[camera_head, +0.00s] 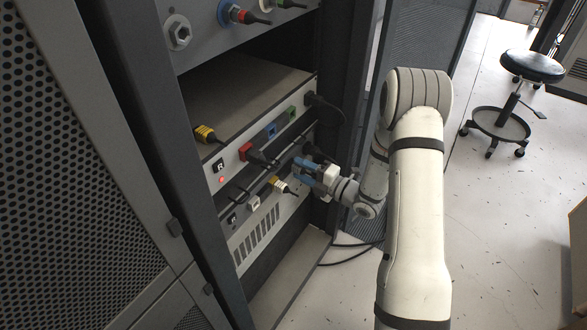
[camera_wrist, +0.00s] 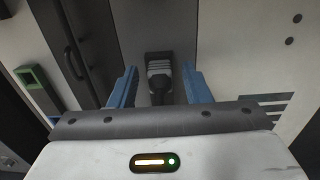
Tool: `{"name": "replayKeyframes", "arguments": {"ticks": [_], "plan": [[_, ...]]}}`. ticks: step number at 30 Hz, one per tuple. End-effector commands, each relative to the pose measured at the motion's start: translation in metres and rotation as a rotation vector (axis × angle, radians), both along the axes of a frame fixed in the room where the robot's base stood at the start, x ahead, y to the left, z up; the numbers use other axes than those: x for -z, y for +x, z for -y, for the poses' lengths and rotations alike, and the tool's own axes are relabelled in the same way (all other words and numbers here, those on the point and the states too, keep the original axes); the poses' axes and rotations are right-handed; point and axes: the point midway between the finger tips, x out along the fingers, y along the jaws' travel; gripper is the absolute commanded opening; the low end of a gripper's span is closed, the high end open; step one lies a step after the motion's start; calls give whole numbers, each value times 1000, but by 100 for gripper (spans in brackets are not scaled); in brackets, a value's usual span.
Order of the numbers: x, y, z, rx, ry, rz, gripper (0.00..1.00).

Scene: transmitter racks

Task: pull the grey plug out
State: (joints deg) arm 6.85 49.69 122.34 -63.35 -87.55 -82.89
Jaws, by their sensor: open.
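A grey ribbed plug (camera_wrist: 159,65) with a dark cable shows in the wrist view, between and beyond the blue fingertips. It appears seated against a grey panel. My gripper (camera_wrist: 160,82) is open, with one finger on each side of the plug. I see gaps between the fingers and the plug, so they do not seem to touch it. In the head view my gripper (camera_head: 308,168) reaches in at the right end of the lower rack unit. A dark plug shape (camera_head: 313,151) shows just above it, and the gripper hides part of that panel.
A black plug (camera_head: 322,105) and red, blue and green sockets (camera_head: 271,131) are above. The rack's side post is close. A stool (camera_head: 533,66) stands far right on open floor.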

Motion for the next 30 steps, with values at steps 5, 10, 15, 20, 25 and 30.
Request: {"name": "replayKeyframes", "arguments": {"ticks": [5, 10, 15, 20, 25, 30], "plan": [[0, 0, 0, 0, 0, 0, 44], [0, 0, 0, 0, 0, 0, 44], [1, 0, 0, 0, 0, 0, 44], [1, 0, 0, 0, 0, 0, 44], [0, 0, 0, 0, 0, 0, 44], [0, 0, 0, 0, 0, 0, 40]]}}
